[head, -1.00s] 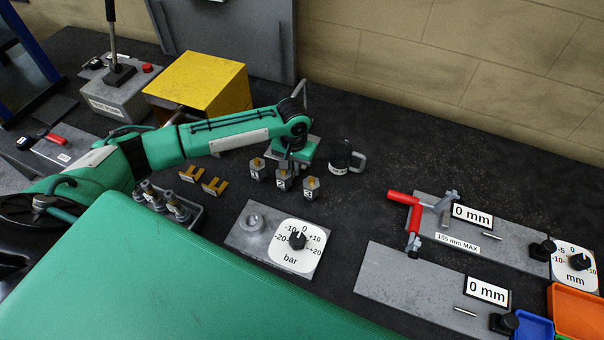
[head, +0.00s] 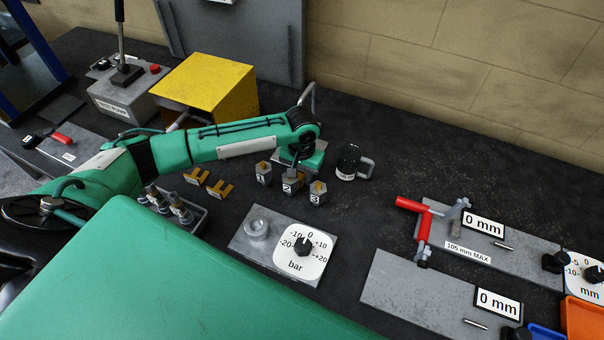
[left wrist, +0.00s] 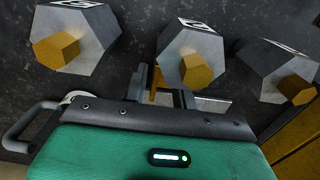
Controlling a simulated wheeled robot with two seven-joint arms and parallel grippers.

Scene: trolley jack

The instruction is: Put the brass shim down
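My left gripper (left wrist: 163,88) shows in the left wrist view with a narrow brass-coloured piece, which looks like the brass shim (left wrist: 155,84), between its fingers. Most of this piece is hidden by the gripper body. In the head view the left gripper is over the back of the numbered hex blocks, and its fingertips are hidden. Two other brass U-shaped shims, one (head: 197,176) and another (head: 221,189), stand on the bench to the left of the blocks. My right gripper is not in view.
A bar dial plate (head: 250,240) lies in front. Bench is clear right of the mug.

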